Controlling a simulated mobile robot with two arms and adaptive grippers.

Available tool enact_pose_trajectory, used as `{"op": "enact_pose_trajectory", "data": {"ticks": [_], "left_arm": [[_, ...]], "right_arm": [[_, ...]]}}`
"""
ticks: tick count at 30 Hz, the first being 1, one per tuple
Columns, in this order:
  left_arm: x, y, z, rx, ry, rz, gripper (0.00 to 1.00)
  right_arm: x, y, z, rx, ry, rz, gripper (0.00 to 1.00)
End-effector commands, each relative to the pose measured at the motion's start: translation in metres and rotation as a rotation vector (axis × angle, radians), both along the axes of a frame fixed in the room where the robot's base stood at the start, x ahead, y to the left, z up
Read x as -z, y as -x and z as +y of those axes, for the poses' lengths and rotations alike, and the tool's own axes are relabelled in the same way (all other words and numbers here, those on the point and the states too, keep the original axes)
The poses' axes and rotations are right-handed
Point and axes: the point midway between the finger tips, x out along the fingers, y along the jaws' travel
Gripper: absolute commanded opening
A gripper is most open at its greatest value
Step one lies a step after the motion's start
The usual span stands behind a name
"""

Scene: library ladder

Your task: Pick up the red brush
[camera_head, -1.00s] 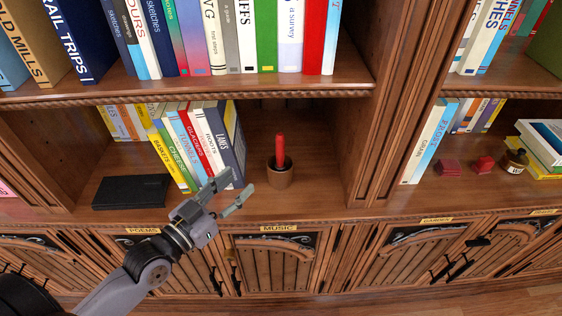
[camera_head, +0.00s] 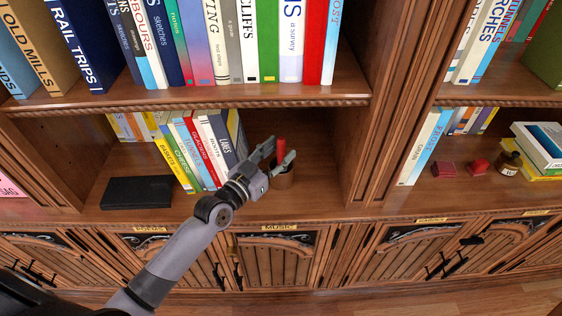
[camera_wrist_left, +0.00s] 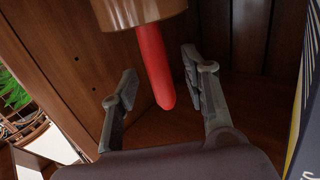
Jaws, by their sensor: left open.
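The red brush (camera_head: 281,147) stands upright in a brown cup (camera_head: 284,179) on the lower shelf. Only its red handle shows; its lower end is hidden in the cup. My left gripper (camera_head: 279,158) is open at the brush, with its fingers reaching in front of and above the cup. In the left wrist view the red handle (camera_wrist_left: 155,66) lies between the two open fingers (camera_wrist_left: 163,95), with no clear contact on either side. The cup's rim (camera_wrist_left: 140,12) shows at the top of that view. My right gripper is not in view.
A row of leaning books (camera_head: 205,150) stands just left of the cup. A black box (camera_head: 137,192) lies further left. The upper shelf (camera_head: 200,99) overhangs this compartment. A wooden divider (camera_head: 383,130) bounds it on the right, with some free room before it.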

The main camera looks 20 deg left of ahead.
Motion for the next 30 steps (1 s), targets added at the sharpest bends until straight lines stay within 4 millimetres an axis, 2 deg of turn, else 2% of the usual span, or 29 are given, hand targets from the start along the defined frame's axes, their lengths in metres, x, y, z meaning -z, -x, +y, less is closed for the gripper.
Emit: {"op": "enact_pose_trajectory", "data": {"ticks": [4, 11, 30], "left_arm": [[-0.0005, -0.0128, -0.0045, 0.0, -0.001, 0.0, 0.42], [0.0003, -0.0136, -0.0048, 0.0, -0.001, 0.0, 0.42], [0.0002, -0.0132, -0.0046, 0.0, -0.001, 0.0, 0.0]], "right_arm": [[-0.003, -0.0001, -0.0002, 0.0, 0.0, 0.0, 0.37], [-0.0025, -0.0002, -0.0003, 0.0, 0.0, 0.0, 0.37], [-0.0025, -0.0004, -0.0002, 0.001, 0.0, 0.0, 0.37]]}}
